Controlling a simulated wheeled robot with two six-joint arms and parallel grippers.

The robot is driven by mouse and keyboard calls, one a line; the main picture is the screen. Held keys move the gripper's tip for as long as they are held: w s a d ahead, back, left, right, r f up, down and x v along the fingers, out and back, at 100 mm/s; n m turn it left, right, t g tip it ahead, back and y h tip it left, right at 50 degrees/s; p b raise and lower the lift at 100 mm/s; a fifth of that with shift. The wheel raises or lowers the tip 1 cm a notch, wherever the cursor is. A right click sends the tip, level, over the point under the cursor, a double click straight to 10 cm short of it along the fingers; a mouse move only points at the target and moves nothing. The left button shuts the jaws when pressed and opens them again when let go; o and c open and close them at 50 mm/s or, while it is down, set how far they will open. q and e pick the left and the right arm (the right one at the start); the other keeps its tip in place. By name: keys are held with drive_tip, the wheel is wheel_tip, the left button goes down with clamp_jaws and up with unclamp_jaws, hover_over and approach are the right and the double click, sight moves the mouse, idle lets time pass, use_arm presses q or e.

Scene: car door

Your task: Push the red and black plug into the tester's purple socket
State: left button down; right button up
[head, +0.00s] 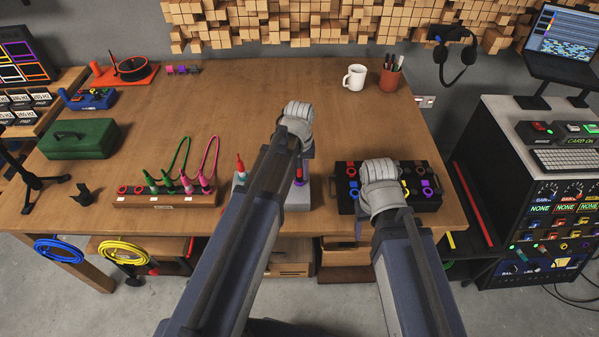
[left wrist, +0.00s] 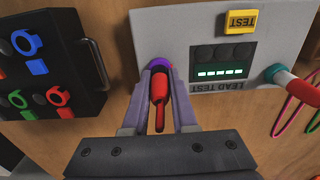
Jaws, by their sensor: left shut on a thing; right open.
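The grey lead tester (head: 297,195) stands near the front edge of the table, partly hidden by my left arm. In the left wrist view the tester (left wrist: 215,20) shows a yellow TEST button and a display with several green bars. My left gripper (left wrist: 160,72) is shut on the red and black plug (left wrist: 160,88). The plug lies in line with the purple socket (left wrist: 160,62), its front end at the ring; how deep it sits cannot be told. My right gripper (head: 383,185) is open over the black socket box (head: 348,207); its fingers are mostly hidden.
A second plug, red and teal (left wrist: 285,78), stands in the tester's other side. A wooden rack (head: 160,198) with green and pink leads is to the left. The black socket box (left wrist: 60,65) is close beside the tester. The table's back middle is clear.

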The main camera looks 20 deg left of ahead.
use_arm(q)
drive_tip(key=shift+f, duration=0.15)
drive_tip(key=c, duration=0.6)
unclamp_jaws()
drive_tip(key=shift+r, duration=0.2)
wheel_tip(320, 180, up, 8)
drive_tip(key=p, duration=0.8)
drive_tip(key=shift+f, duration=0.2)
drive_tip(key=s+d+m, duration=0.2)
drive_tip(key=s+d, duration=0.1)
drive_tip(key=s, duration=0.1)
drive_tip(key=s+d+m, duration=0.2)
drive_tip(key=s+d, duration=0.2)
drive_tip(key=s, duration=0.1)
drive_tip(key=s+d+m+y, duration=0.1)
drive_tip(key=s+d+m, duration=0.2)
drive_tip(key=s, duration=0.2)
drive_tip(key=shift+s+d, duration=0.15)
drive_tip(key=shift+d, duration=0.1)
